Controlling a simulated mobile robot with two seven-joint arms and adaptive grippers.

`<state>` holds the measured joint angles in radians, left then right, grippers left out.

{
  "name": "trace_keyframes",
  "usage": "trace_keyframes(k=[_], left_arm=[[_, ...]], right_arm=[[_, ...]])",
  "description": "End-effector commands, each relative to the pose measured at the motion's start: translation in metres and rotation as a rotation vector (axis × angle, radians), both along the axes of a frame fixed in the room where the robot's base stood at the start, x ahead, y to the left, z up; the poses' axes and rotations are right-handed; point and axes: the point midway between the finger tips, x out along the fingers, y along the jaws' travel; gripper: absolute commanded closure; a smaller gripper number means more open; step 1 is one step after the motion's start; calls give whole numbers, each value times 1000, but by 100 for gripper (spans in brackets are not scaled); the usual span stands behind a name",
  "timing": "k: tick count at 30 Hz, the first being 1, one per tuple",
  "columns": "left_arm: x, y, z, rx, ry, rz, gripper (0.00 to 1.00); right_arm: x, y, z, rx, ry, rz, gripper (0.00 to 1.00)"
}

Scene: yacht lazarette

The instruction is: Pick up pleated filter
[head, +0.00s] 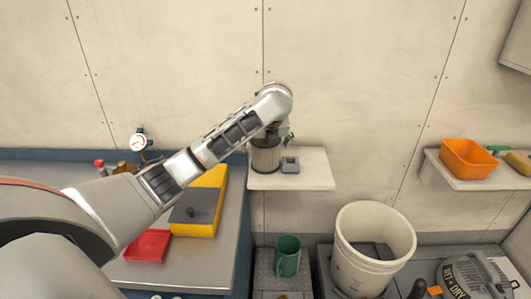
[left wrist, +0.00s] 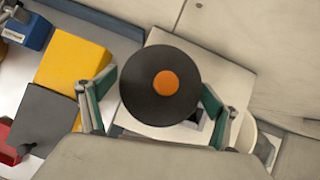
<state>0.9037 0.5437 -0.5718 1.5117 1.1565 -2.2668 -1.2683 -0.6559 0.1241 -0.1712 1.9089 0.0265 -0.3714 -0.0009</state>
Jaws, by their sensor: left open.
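The pleated filter (head: 265,159) is a grey upright cylinder on the small white wall shelf (head: 318,172). In the left wrist view the filter (left wrist: 140,100) shows from above as a round black top with an orange centre. My left gripper (head: 272,135) points down directly over the filter and hides its top in the head view. Its two green-padded fingers are spread on either side of the filter's top in the left wrist view, with nothing held. I cannot tell whether a finger touches it. My right gripper is not in view.
A small grey box (head: 290,165) sits close right of the filter on the shelf. A yellow and grey case (head: 205,205) and a red tray (head: 147,246) are on the left bench. A white bucket (head: 373,240), a green mug (head: 287,256) and an orange bin (head: 468,158) are farther right.

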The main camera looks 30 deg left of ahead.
Motion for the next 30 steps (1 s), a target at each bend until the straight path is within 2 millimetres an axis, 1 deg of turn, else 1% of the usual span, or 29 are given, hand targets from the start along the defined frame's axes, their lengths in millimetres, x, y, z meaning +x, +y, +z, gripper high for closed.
trace_keyframes(k=[3, 4, 5, 6, 8, 9, 17, 22, 26, 29, 30], left_arm=[[0, 0, 0, 0, 0, 0, 11], [0, 0, 0, 0, 0, 0, 16], [0, 0, 0, 0, 0, 0, 24], [0, 0, 0, 0, 0, 0, 34], [0, 0, 0, 0, 0, 0, 50], [0, 0, 0, 0, 0, 0, 52], [0, 0, 1, 0, -1, 1, 52], [0, 0, 7, 0, -3, 1, 52], [1, 0, 19, -1, -4, 2, 52], [1, 0, 34, 0, -5, -1, 52], [1, -1, 42, -1, -5, 1, 52]], right_arm=[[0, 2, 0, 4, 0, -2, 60], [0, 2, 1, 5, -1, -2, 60], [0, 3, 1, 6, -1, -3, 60], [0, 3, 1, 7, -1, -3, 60], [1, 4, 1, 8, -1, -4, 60], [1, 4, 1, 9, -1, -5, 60], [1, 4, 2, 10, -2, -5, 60], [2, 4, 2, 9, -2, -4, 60], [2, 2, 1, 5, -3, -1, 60], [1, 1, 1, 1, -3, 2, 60], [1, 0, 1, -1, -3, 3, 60]])
